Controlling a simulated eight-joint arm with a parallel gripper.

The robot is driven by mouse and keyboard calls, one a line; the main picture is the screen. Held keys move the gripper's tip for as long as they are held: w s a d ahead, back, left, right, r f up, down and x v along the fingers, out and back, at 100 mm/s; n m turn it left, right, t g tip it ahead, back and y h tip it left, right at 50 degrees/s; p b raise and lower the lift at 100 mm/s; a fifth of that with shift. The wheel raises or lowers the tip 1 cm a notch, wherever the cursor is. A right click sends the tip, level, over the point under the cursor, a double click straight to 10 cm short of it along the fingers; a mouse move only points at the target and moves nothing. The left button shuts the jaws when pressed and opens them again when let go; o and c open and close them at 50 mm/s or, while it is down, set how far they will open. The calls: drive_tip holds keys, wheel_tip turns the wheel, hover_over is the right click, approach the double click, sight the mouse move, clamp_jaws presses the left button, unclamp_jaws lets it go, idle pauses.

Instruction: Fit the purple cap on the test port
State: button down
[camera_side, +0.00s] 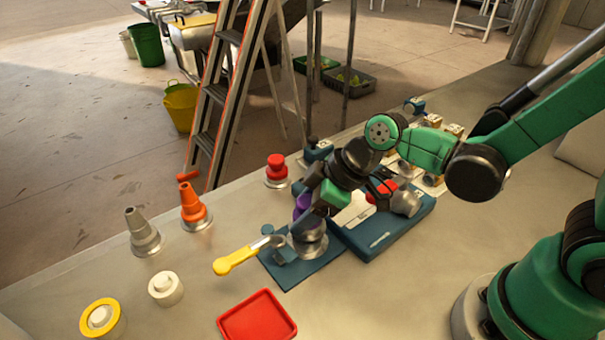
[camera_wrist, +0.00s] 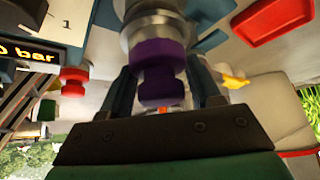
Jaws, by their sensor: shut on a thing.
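The purple cap (camera_wrist: 160,62) is between the two fingers of my gripper (camera_wrist: 163,84) in the wrist view, and the jaws are shut on it. In the side view the purple cap (camera_side: 302,203) shows beside my gripper (camera_side: 314,212), partly hidden by it. The silver test port (camera_side: 308,240) stands on a blue plate behind a yellow-handled lever. In the wrist view the cap's wide end meets the silver port (camera_wrist: 150,22), roughly in line with it. I cannot tell how far the cap is seated.
The yellow lever (camera_side: 236,260) sticks out left of the port. A red tray (camera_side: 257,318) lies in front. An orange cone fitting (camera_side: 195,208), a grey one (camera_side: 142,232), a red knob (camera_side: 277,170) and white caps stand left. A blue instrument box (camera_side: 390,235) adjoins on the right.

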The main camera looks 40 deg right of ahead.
drive_tip(key=shift+f, duration=0.65)
drive_tip(key=shift+c, duration=2.3)
unclamp_jaws()
drive_tip(key=shift+r, duration=0.1)
drive_tip(key=v, duration=1)
drive_tip(key=shift+s+d+r, duration=0.15)
drive_tip(key=shift+r, duration=0.15)
wheel_tip(320, 180, up, 9)
